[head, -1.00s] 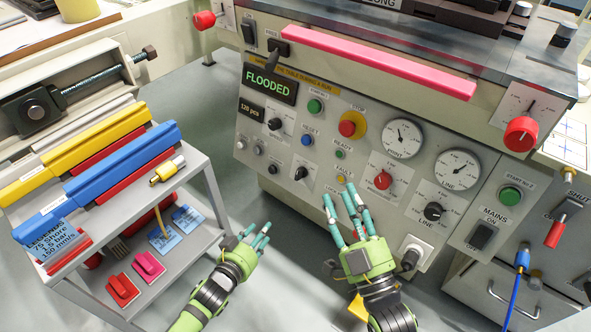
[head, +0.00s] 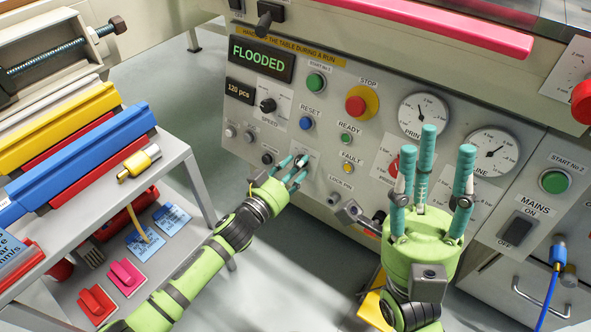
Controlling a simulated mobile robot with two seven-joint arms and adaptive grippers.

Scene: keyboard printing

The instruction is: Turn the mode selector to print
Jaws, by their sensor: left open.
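A small black knob on a white plate (head: 310,157), likely the mode selector, sits low on the grey control panel, below the blue RESET button (head: 306,124). Its lettering is too small and covered to read. My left gripper (head: 294,168) is open with its teal fingers at this plate, partly hiding the knob. I cannot tell whether the fingers touch it. My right gripper (head: 430,170) is open and empty, fingers pointing up, in front of the panel's right part. It hides part of the red knob and gauge area.
The display (head: 262,57) reads FLOODED. A grey cart (head: 170,160) with coloured squeegees stands at the left. A pink bar (head: 430,22) crosses above the panel.

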